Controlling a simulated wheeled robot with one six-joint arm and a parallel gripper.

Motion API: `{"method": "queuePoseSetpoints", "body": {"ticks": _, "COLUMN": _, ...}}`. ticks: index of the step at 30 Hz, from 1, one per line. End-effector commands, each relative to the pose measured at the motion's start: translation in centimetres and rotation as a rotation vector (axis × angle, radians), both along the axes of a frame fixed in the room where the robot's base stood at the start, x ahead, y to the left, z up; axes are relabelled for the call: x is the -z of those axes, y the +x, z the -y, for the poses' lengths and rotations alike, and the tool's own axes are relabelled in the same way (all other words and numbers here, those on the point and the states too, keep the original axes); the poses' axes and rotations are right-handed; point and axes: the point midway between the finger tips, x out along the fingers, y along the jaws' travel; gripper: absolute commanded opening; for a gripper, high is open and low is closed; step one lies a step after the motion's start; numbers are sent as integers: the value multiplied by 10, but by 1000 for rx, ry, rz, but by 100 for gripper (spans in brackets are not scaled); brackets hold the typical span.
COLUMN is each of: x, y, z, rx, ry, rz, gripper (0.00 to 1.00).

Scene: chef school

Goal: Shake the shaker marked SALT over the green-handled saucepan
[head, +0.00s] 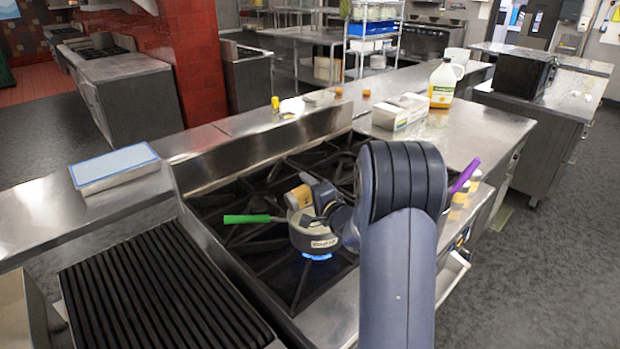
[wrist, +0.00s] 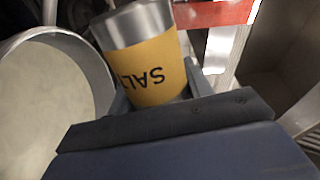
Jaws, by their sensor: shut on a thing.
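The green-handled saucepan (head: 312,240) stands on a stove burner, its green handle (head: 247,218) pointing left. The saucepan rim also shows at the left of the wrist view (wrist: 100,75), with pale contents inside. My gripper (head: 304,195) is shut on the shaker marked SALT (head: 296,199), which has a yellow band and a metal end. In the wrist view the SALT shaker (wrist: 152,65) sits between the fingers, its lettering inverted and the last letter partly hidden. In the head view the shaker is at the saucepan's far rim, tilted; its exact height above the pan is unclear.
A blue flame (head: 317,256) burns under the saucepan. A purple handle (head: 465,175) sticks out behind my arm, which hides its pan. Small yellow-banded containers (head: 459,196) stand near it. A ribbed grill (head: 165,295) lies left; a white box (head: 400,112) and a jug (head: 442,85) stand behind.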

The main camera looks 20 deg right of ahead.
Motion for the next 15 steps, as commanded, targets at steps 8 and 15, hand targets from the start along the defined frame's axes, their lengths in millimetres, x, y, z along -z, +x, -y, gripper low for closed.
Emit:
{"method": "queuePoseSetpoints", "body": {"ticks": 8, "x": -12, "y": 0, "z": 1, "rx": 0, "ry": 304, "rz": -60, "gripper": 20}}
{"method": "queuePoseSetpoints", "body": {"ticks": 15, "x": -14, "y": 0, "z": 2, "rx": 0, "ry": 558, "rz": -108, "gripper": 20}}
